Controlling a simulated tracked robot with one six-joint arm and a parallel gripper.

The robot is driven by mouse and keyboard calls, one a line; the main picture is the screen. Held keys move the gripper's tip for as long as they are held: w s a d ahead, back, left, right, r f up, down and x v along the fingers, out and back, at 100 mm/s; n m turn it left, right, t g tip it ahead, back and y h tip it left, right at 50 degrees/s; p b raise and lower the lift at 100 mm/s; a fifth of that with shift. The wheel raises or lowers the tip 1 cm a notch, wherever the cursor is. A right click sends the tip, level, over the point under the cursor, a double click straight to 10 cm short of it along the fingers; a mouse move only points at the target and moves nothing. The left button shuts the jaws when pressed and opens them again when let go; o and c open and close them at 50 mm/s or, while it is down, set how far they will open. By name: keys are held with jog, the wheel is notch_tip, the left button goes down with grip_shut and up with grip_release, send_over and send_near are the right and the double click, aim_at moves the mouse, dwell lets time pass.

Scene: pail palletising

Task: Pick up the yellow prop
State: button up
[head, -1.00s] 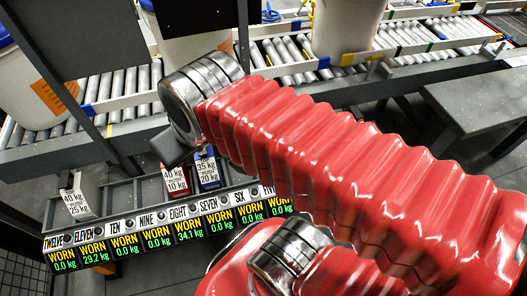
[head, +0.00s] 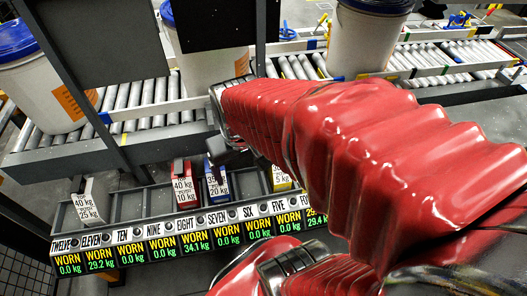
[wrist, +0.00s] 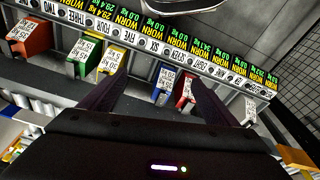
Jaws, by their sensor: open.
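The yellow prop (head: 281,178) stands in the slotted rack in the head view, with a white weight label. My red-sleeved arm hides part of it. In the wrist view the yellow prop (wrist: 111,62) is left of centre, just beyond the tip of my left-hand finger. My gripper (wrist: 160,80) is open, with two dark fingers apart and nothing held between them. The blue prop (wrist: 163,80) and the red prop (wrist: 185,90) show between or near the fingertips. In the head view my gripper (head: 226,152) is above the rack, left of the yellow prop.
A white prop (head: 90,200) stands at the rack's left end. Behind the rack are a roller conveyor (head: 140,100) with white pails and a dark post (head: 75,85).

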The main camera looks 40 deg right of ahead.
jog(key=s+d+f+m, duration=0.15)
jog(key=d+f, duration=0.35)
jog(key=f, duration=0.6)
jog(key=s+d+f, duration=0.3)
jog(key=d+f, duration=0.3)
jog(key=f, duration=0.4)
jog(key=s+d+f+m, duration=0.1)
jog(key=s+d+f, duration=0.3)
jog(key=f, duration=0.7)
jog(key=t+h, duration=0.6)
jog(key=t, duration=0.4)
send_near(282, 172)
jog(key=r, duration=0.2)
jog(key=shift+w+d, duration=0.3)
jog(key=shift+w, duration=0.15)
jog(key=shift+w+d, duration=0.1)
jog(key=x, duration=0.8)
jog(key=shift+w+f, duration=0.2)
